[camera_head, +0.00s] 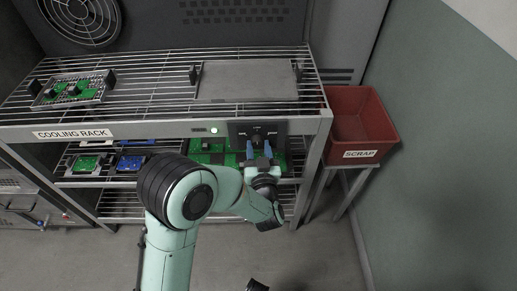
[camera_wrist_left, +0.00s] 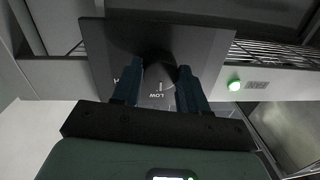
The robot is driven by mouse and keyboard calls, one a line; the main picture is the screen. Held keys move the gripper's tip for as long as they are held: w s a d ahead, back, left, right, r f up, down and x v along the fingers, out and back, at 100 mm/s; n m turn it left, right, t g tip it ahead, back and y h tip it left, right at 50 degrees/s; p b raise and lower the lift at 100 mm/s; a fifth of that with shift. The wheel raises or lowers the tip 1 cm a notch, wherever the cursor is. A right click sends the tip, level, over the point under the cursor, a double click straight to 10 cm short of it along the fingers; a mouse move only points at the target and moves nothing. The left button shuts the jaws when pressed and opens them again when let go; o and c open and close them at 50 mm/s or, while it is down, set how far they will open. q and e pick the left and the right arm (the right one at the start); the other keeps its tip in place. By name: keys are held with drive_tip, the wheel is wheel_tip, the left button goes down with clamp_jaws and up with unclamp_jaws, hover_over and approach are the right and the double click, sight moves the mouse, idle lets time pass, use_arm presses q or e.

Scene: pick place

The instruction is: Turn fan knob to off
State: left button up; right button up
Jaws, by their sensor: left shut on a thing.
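The fan knob (camera_head: 257,139) is a dark round knob on a black control panel (camera_head: 238,130) at the right front of the cooling rack. My left gripper (camera_head: 259,149) reaches the panel from the front, with its blue fingers on either side of the knob, and is shut on it. In the left wrist view the gripper (camera_wrist_left: 158,92) shows its two fingers against the panel (camera_wrist_left: 213,50). The word LOW is readable upside down between the fingers, and the knob there is dark and hard to make out. My right gripper is not clearly visible.
The cooling rack (camera_head: 75,134) has a flat grey plate (camera_head: 247,80) and a green circuit board (camera_head: 75,90) on top. More boards lie on the shelf below. A green light (camera_head: 214,130) glows left of the panel. A red scrap bin (camera_head: 381,119) stands right of the rack.

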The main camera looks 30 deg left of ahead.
use_arm(q)
drive_tip(key=n+h+b, duration=0.1)
drive_tip(key=n+b, duration=0.4)
drive_tip(key=n, duration=0.4)
drive_tip(key=shift+n+b, duration=0.65)
drive_tip(key=shift+n, duration=0.35)
use_arm(e)
drive_tip(key=w+d+f+t+h, duration=0.1)
drive_tip(key=w+d+f+t, duration=0.2)
drive_tip(key=w+d+f, duration=0.2)
drive_tip(key=w+f, duration=0.2)
drive_tip(key=w, duration=0.2)
drive_tip(key=shift+w+f+m+h, duration=0.25)
drive_tip(key=shift+m+h, duration=0.05)
drive_tip(key=shift+m, duration=0.1)
drive_tip(key=shift+s, duration=0.1)
use_arm(q)
drive_tip(key=o, duration=1.1)
drive_tip(key=shift+r, duration=0.1)
drive_tip(key=shift+c, duration=0.2)
drive_tip(key=shift+s, duration=0.1)
use_arm(e)
drive_tip(key=shift+a, duration=0.1)
